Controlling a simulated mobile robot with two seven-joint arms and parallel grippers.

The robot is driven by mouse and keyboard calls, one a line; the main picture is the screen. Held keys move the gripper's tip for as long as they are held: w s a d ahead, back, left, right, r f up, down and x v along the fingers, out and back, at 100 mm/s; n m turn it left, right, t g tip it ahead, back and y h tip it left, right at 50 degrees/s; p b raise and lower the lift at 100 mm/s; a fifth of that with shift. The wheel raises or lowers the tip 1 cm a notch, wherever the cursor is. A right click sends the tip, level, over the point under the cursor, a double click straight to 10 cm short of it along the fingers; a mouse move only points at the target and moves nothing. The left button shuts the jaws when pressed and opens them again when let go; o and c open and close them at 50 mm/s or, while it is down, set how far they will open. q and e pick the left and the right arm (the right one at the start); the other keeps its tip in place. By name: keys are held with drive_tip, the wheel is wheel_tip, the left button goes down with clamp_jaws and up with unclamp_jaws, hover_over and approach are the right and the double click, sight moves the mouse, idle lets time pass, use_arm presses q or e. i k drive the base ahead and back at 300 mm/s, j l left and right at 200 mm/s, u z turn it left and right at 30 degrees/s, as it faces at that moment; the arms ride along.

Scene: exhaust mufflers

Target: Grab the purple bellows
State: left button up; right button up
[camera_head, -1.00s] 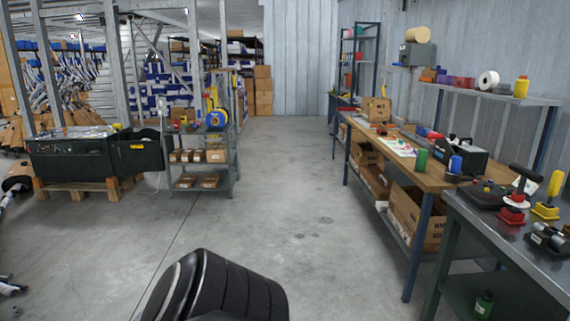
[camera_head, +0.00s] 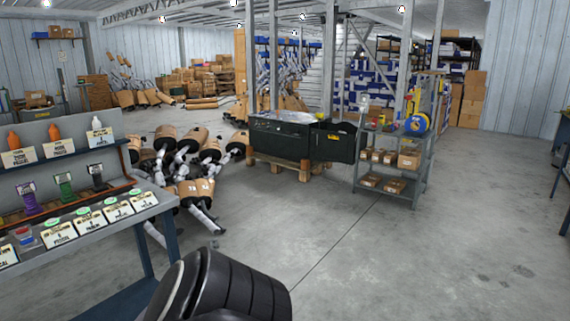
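A small purple object (camera_head: 28,197) stands at the far left, on the lower ledge of a workbench (camera_head: 164,204); it looks like the purple bellows, but it is too small to make out its folds. A similar green object (camera_head: 64,186) and a black one (camera_head: 97,177) stand in a row to its right. Neither of my grippers is in view. A black ribbed part of my own body shows at the bottom middle, well to the right of the purple object.
Orange and white bottles stand on the shelf (camera_head: 75,156) above. Labelled cards line the bench front. A dark bin (camera_head: 280,140) on a pallet and a grey cart (camera_head: 417,180) stand farther back. The floor at right is clear.

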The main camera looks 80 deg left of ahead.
sight(26, 189)
drive_tip(key=u, duration=4.3)
